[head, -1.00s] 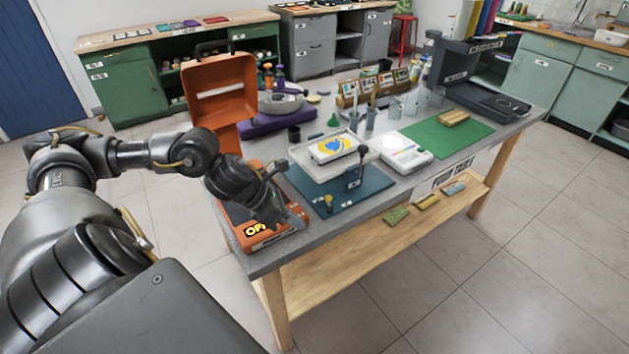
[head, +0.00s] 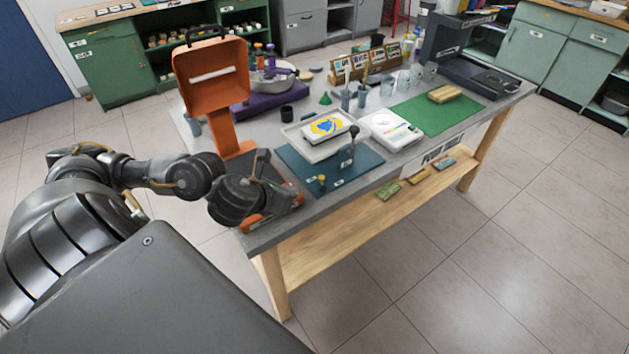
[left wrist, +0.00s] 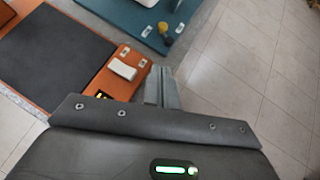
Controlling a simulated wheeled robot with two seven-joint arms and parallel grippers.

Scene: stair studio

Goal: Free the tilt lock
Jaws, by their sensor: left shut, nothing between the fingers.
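A teal base (head: 352,171) carries a pale tray (head: 310,147) with a yellow-and-blue print (head: 328,126). A dark upright lever with a round knob (head: 352,143) and a small brass knob (head: 322,179) stand at its front edge. In the left wrist view the brass knob (left wrist: 163,27) is at the top, beyond my fingers. Which part is the tilt lock, I cannot tell. My left gripper (left wrist: 162,88) is shut and empty, over the front corner of the orange press, apart from the brass knob. In the head view my wrist hides much of it.
The orange press (head: 210,72) stands open left of the teal base; its dark plate (left wrist: 48,48) and white switch (left wrist: 122,69) show in the left wrist view. A white device (head: 390,130) and green mat (head: 440,116) lie to the right. Floor in front is clear.

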